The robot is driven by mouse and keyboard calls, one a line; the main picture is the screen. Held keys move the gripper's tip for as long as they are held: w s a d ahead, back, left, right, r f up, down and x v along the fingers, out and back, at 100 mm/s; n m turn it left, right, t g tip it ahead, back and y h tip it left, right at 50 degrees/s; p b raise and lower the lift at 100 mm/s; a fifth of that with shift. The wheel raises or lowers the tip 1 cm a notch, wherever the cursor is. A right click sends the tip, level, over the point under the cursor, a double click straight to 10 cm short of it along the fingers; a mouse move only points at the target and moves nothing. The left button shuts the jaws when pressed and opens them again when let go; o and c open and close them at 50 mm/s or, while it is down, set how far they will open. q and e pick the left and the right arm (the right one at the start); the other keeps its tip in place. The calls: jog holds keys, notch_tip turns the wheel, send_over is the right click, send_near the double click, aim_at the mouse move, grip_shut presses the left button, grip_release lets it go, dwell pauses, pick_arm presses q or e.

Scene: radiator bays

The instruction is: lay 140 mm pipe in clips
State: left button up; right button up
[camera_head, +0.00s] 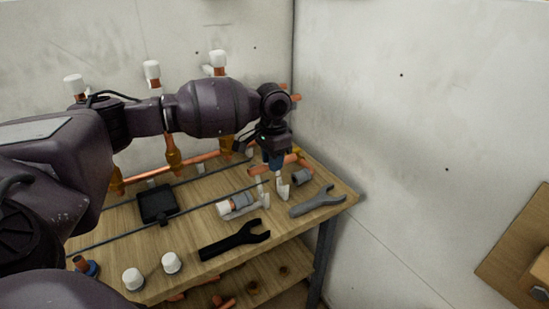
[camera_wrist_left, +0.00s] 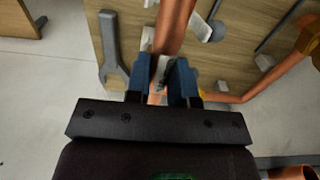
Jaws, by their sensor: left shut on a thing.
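My left gripper (camera_head: 276,159) reaches over the right end of the bench. Its blue fingers, also in the left wrist view (camera_wrist_left: 162,75), are shut on a short copper pipe (camera_head: 260,169). The pipe runs up between the fingers in the left wrist view (camera_wrist_left: 174,28). White clips (camera_head: 283,188) stand just below the pipe in the head view. I cannot tell whether the pipe touches them. A pale clip part (camera_wrist_left: 146,38) shows beside the pipe in the wrist view. My right gripper is not in view.
The wooden bench (camera_head: 185,262) holds a grey wrench (camera_head: 318,202), a black wrench (camera_head: 235,240), a black tray (camera_head: 157,204), white caps (camera_head: 171,263) and a grey-white valve-like fitting (camera_head: 238,206). Copper pipework (camera_head: 173,155) stands along the back wall. The right wall is close.

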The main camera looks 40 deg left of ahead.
pick_arm(q)
jog(key=shift+f+b, duration=0.7)
jog(key=shift+f, duration=0.5)
jog(key=shift+f+b, duration=0.5)
jog(key=shift+f, duration=0.2)
jog(key=shift+r, duration=0.1)
